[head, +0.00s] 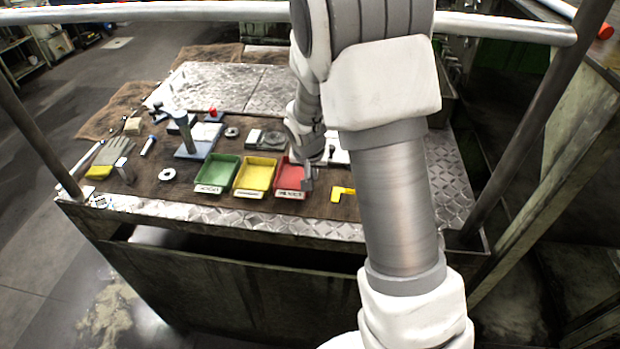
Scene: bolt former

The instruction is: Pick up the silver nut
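A silver ring-shaped piece with a central hole, which looks like the silver nut (163,175), lies flat on the brown mat to the left of the green tray. A second, greyer ring (227,132) lies farther back, behind the green tray; at this size I cannot tell which is the nut. My gripper (308,184) hangs over the right side of the red tray, well to the right of both rings. It is small and partly hidden by my arm, so I cannot see whether its fingers are open or hold anything.
The green tray (198,187), yellow tray (240,190) and red tray (278,190) stand in a row near the front edge. A green-grey post (184,130) stands on a blue-grey base.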

